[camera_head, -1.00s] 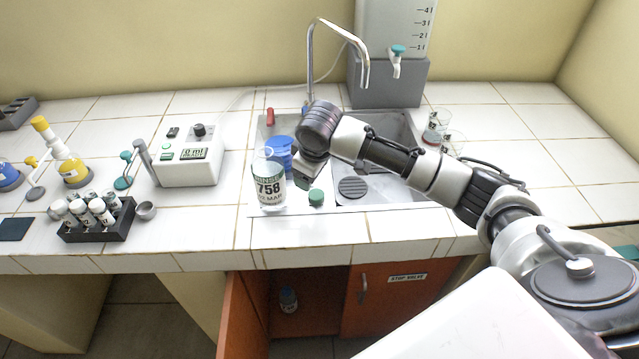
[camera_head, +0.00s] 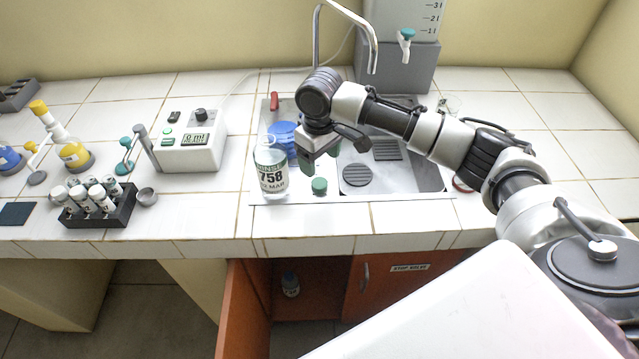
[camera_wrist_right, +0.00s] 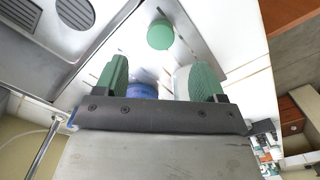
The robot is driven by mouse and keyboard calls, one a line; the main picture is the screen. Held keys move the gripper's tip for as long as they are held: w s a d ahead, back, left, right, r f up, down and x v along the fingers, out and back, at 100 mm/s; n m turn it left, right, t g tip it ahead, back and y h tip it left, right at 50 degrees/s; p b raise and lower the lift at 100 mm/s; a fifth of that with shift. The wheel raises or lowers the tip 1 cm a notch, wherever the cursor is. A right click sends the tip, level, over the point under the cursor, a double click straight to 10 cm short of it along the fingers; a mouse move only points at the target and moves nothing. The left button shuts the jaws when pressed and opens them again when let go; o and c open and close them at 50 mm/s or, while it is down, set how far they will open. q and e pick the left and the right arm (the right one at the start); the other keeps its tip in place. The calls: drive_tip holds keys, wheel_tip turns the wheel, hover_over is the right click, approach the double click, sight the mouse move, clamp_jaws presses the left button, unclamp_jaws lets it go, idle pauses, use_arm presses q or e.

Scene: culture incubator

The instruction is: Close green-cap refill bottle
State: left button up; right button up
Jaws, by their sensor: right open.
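My right gripper (camera_head: 314,164) is open and empty, just above and behind the cap in the head view. In the wrist view its green fingers (camera_wrist_right: 160,68) are apart, with the cap beyond their tips. My left gripper is not in view.
Blue stacked dishes (camera_head: 284,136) stand behind the bottle. The sink (camera_head: 420,183) lies to the right, with a tap (camera_head: 316,50) behind. A white device (camera_head: 190,150) and a vial rack (camera_head: 112,222) stand left. The cupboard door (camera_head: 240,310) below hangs open.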

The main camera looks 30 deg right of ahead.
sight(322, 184)
drive_tip(key=shift+f, duration=1.3)
drive_tip(key=shift+s+d+f+p, duration=0.15)
drive_tip(key=shift+f+p, duration=0.1)
drive_tip(key=shift+f, duration=1.05)
drive_tip(key=shift+s+a+f+p, duration=0.1)
drive_tip(key=shift+s+f+p, duration=0.1)
drive_tip(key=shift+f, duration=1.1)
drive_tip(key=shift+c, duration=0.2)
drive_tip(key=c, duration=1)
